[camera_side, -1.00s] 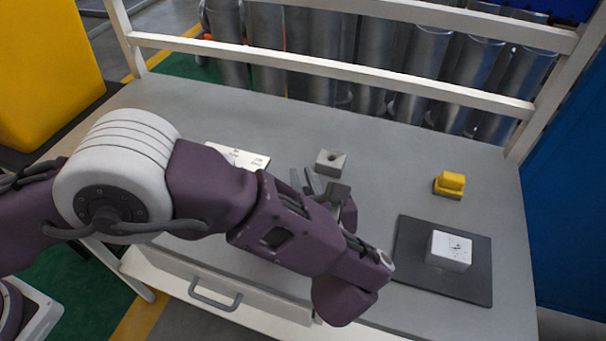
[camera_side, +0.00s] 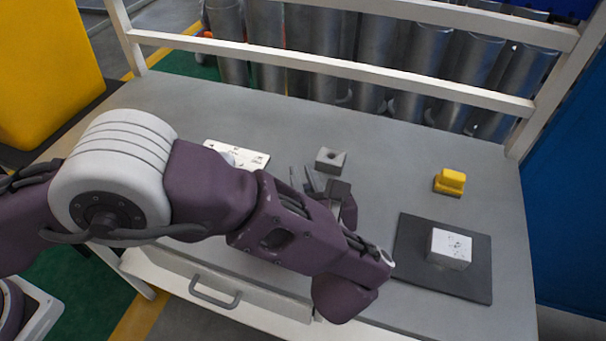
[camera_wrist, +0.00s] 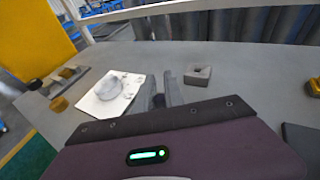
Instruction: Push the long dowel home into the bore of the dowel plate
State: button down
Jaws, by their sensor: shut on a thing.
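A grey block with a round hole in its top (camera_side: 330,160), which looks like the dowel plate, stands on the bench beyond my gripper. It also shows in the wrist view (camera_wrist: 198,74), right of my fingers and apart from them. My gripper (camera_wrist: 161,88) points away over the bench, its two grey fingers close together. A small dark round end (camera_wrist: 158,100) shows between them; it looks like the held dowel, but its length is hidden. In the side view my gripper (camera_side: 303,180) is left of and nearer than the block, partly hidden by my arm.
A white plate (camera_wrist: 98,108) with a grey rounded shell (camera_wrist: 112,86) on it lies left of my fingers. A white block (camera_side: 449,249) stands on a dark mat (camera_side: 409,253) at right. A yellow-and-black object (camera_side: 450,182) stands behind the mat. A white rail (camera_side: 330,67) bounds the bench's back.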

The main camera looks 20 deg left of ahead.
jog(key=shift+f, duration=2)
jog(key=c, duration=1.3)
grip_release()
jog(key=shift+c, duration=0.2)
jog(key=v, duration=0.7)
